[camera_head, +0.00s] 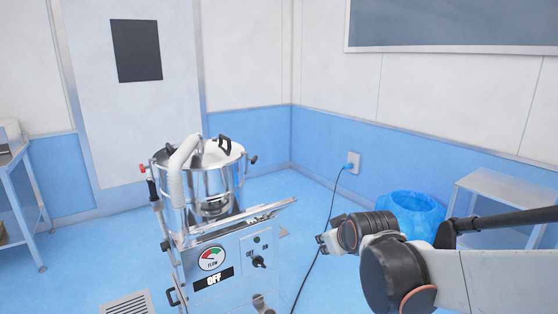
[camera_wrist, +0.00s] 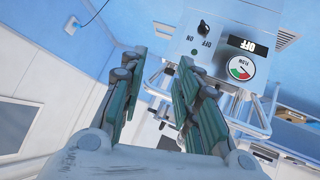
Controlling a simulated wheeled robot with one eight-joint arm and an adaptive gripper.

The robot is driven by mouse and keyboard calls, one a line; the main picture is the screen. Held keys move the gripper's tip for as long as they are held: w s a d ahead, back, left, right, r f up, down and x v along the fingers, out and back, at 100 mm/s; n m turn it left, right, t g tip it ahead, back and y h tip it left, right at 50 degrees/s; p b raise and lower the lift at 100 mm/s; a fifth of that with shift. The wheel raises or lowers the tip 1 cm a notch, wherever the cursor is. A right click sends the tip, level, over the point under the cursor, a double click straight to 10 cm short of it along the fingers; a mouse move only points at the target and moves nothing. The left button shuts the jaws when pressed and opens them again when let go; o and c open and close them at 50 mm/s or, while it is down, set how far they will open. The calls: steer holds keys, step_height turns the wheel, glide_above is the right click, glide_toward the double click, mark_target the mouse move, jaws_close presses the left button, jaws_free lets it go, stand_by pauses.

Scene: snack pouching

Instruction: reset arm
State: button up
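My arm reaches in from the right in the head view, with my gripper (camera_head: 326,240) at its end, to the right of the filling machine (camera_head: 225,262). In the wrist view my gripper (camera_wrist: 156,72) shows two green-lined fingers standing apart with nothing between them. The picture there is turned over, and the machine's panel (camera_wrist: 218,45) lies beyond the fingertips. The machine has a steel pot on top, a flow gauge (camera_head: 211,258), a knob (camera_head: 259,262) and a display reading OFF (camera_head: 213,279). My gripper is apart from the machine.
A blue-lined bin (camera_head: 412,212) and a steel table (camera_head: 510,185) stand at the right. A black cable (camera_head: 322,240) runs from the wall socket (camera_head: 351,164) down to the floor. A blue-framed cart (camera_head: 22,190) is at the far left. A floor grate (camera_head: 128,303) lies left of the machine.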

steer(key=s+d+m+g, duration=0.1)
steer(key=s+d+m, duration=0.1)
steer(key=s, duration=1)
steer(key=s+d+f+m+g+h, duration=0.1)
steer(key=s+d, duration=0.3)
steer(key=s, duration=0.9)
steer(key=shift+s+d+m+g, duration=0.3)
steer(key=shift+m+g, duration=0.2)
steer(key=shift+m, duration=0.4)
steer(key=shift+f, duration=0.1)
